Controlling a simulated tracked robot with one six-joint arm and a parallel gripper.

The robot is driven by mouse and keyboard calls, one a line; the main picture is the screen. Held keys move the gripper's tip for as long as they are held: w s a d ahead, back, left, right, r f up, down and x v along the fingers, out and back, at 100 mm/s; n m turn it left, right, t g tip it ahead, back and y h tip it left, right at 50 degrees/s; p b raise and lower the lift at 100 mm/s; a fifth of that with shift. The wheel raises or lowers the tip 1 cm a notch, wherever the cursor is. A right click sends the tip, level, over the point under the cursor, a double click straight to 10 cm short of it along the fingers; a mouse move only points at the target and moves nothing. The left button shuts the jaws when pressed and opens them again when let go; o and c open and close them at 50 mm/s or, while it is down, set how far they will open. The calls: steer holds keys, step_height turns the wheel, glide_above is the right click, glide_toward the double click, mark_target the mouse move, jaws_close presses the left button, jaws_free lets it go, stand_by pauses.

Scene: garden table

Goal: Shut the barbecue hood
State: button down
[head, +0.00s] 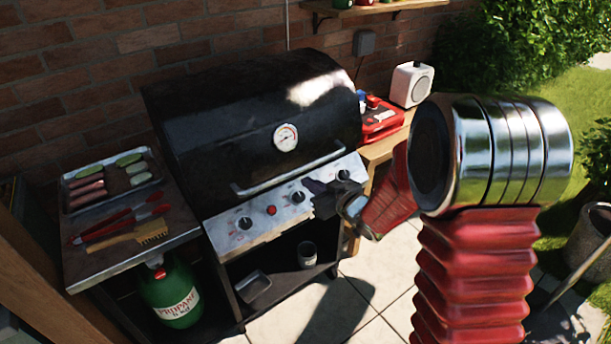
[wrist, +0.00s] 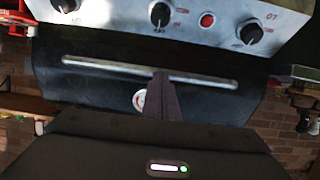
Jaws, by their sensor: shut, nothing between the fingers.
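The black barbecue hood (head: 235,125) is down over the grill, with its lower edge just above the steel control panel. Its round thermometer (head: 286,137) faces forward. The long silver hood handle (head: 285,176) runs across the lower front. My gripper (head: 316,196) is shut and empty, in front of the panel near the right part of the handle. In the wrist view, where the grill appears upside down, the shut fingers (wrist: 161,85) overlap the middle of the handle (wrist: 100,66). I cannot tell if they touch it. The hood (wrist: 230,105) lies behind them.
A side shelf (head: 180,222) on the left holds a food tray (head: 110,181), red tongs and a brush. A green propane bottle (head: 172,290) stands below. At right are a red case (head: 380,122) and white radio (head: 411,84). Knobs (head: 244,223) line the panel; paving lies in front.

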steer(key=s+d+f, duration=0.2)
steer(key=s+f, duration=0.1)
steer(key=f, duration=0.2)
stand_by(0.6)
